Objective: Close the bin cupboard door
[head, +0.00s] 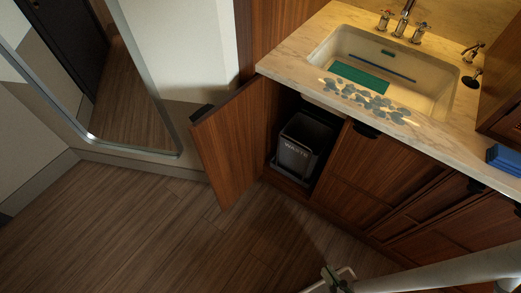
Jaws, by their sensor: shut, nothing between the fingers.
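The bin cupboard door (228,148) is wooden and stands wide open, swung out to the left of its opening. A dark handle sits at its top outer corner. Inside the open cupboard (327,117) is a dark bin marked WASTE (296,155), resting on a light tray or pull-out base. My arm enters from the lower right and reaches the bottom edge, well apart from the door.
A marble counter (285,66) with a sink (436,87) is above the cupboard. Closed wooden fronts (372,180) run to the right. A framed mirror (165,118) leans or hangs at the left wall. The wooden floor (150,235) before the door is clear.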

